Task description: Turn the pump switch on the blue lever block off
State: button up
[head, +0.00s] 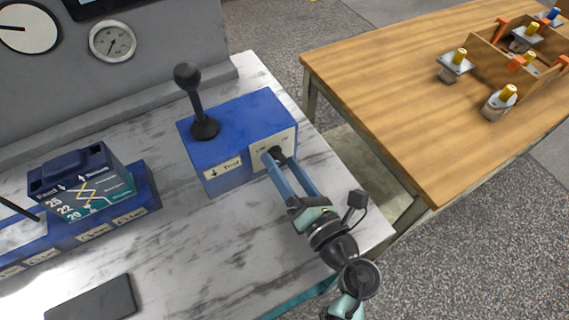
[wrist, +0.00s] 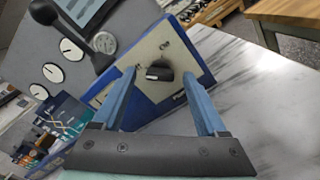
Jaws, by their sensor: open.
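The blue lever block (head: 222,151) stands on the marbled bench top, with a black ball-topped lever (head: 194,100) upright on it. Its light front plate carries the black pump switch (wrist: 159,71), a small knob. The switch also shows in the head view (head: 278,154), partly behind my fingers. My gripper (head: 275,158) is open, its two blue fingers pointing at the front plate. In the wrist view the gripper (wrist: 162,80) has one finger on each side of the switch, with gaps visible. I cannot tell whether a finger touches it.
A blue valve block (head: 140,195) with a dark teal unit on top stands left on the bench (head: 180,245). A dark flat tablet (head: 92,299) lies at the front. A wooden table (head: 400,100) with several fittings stands to the right, across a gap.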

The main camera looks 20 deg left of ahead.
jog(key=v, duration=1.2)
jog(key=shift+s+d+b, duration=0.3)
jog(key=shift+b, duration=0.05)
